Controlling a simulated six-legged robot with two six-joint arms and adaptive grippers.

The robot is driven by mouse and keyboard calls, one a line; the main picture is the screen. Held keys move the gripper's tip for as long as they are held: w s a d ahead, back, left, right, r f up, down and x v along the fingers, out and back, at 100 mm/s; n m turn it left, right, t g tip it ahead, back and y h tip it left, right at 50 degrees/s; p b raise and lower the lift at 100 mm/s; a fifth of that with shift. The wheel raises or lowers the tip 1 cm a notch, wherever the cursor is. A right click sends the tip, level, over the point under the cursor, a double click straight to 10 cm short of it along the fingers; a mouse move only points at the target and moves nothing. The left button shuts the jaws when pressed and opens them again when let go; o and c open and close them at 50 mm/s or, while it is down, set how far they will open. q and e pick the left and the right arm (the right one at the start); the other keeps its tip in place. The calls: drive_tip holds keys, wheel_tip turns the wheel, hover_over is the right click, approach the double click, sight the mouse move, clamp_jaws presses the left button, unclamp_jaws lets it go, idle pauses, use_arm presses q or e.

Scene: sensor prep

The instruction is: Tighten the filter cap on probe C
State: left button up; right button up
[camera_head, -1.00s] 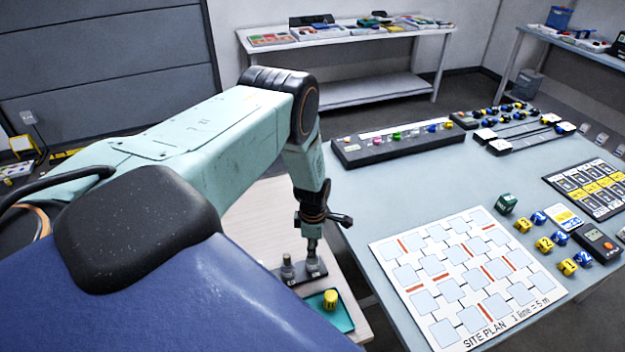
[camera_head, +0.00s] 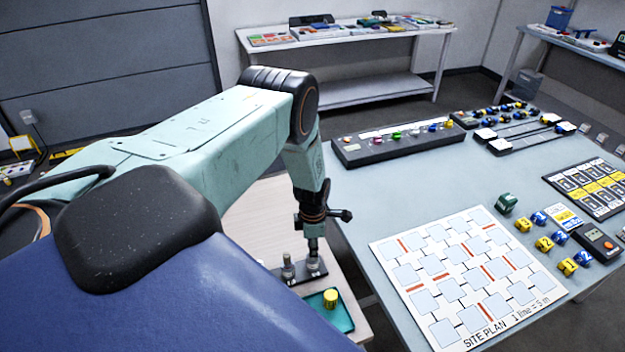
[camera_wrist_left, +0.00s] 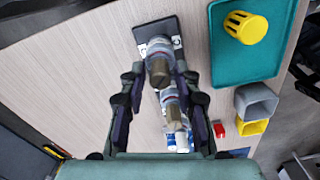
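A small dark stand (camera_wrist_left: 147,32) on the wooden table holds upright grey probes. One probe with a brownish top (camera_wrist_left: 158,72) shows between my left fingertips in the wrist view, and a second (camera_wrist_left: 170,104) shows nearer the palm. My left gripper (camera_head: 313,246) points down over the right end of the stand. In the wrist view its fingers (camera_wrist_left: 161,78) are apart, on either side of the probes, with a thin gap visible. The left probe (camera_head: 288,267) stands clear in the head view. A yellow ribbed cap (camera_head: 330,298) sits in a teal tray (camera_head: 345,321). My right gripper is out of view.
A grey bin (camera_wrist_left: 256,100), a yellow bin (camera_wrist_left: 252,127) and a small red item (camera_wrist_left: 219,130) lie beside the tray. The larger blue-grey table (camera_head: 400,190) to the right carries a site plan (camera_head: 462,270), dice-like blocks and a handheld meter (camera_head: 597,242).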

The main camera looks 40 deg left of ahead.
use_arm(q)
drive_tip(key=c, duration=0.5)
drive_tip(key=o, duration=0.7)
drive_tip(key=shift+c, duration=0.2)
drive_tip(key=o, duration=0.6)
drive_tip(key=shift+c, duration=0.2)
drive_tip(key=shift+o, duration=0.4)
drive_tip(key=shift+o, duration=0.8)
drive_tip(key=shift+r, duration=0.6)
